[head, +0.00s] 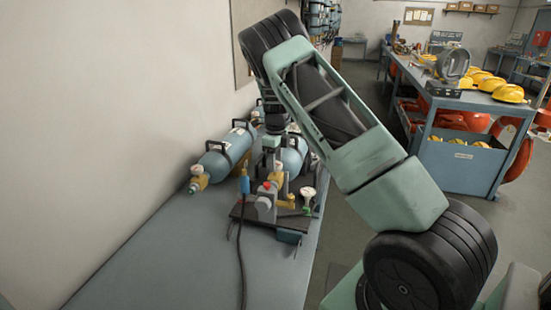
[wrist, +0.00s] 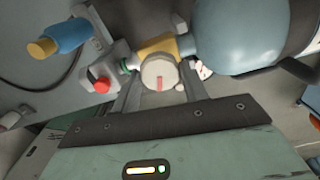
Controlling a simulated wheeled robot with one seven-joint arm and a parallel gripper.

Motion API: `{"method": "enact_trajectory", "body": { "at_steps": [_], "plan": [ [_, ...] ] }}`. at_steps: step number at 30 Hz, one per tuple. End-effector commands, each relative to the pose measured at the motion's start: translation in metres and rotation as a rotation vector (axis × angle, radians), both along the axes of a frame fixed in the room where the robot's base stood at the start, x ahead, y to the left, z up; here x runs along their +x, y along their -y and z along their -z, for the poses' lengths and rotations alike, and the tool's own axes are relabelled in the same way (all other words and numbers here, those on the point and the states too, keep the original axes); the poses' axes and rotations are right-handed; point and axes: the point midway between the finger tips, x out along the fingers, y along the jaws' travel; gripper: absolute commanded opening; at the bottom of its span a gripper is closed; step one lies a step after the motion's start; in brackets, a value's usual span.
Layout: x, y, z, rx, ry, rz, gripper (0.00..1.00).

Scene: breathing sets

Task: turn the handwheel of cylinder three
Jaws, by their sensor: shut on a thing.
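The handwheel (wrist: 158,76) is a pale round knob with a red mark, in the middle of the wrist view. It sits at a brass valve (wrist: 157,46) on the neck of a blue-grey cylinder (wrist: 235,35). My gripper (wrist: 160,88) has one finger on each side of the handwheel and is shut on it. In the head view my gripper (head: 271,160) points down over the bench at the front right cylinder (head: 293,158); the handwheel is hard to make out there. I cannot read a number on the cylinder.
A fitting with a red button (wrist: 102,86) and a blue handle (wrist: 68,36) lie left of the valve. Another cylinder (head: 222,155) lies left on the bench (head: 170,255). A black hose (head: 240,255) runs forward. The bench's front left is clear.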

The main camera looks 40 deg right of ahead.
Motion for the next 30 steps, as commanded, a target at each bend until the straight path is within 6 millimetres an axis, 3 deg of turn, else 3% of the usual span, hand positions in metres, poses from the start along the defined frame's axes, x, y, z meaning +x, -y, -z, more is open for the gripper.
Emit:
{"method": "enact_trajectory", "body": {
  "at_steps": [30],
  "plan": [
    [0.0007, 0.0003, -0.0020, -0.002, 0.002, 0.943, 0.21]
  ]
}}
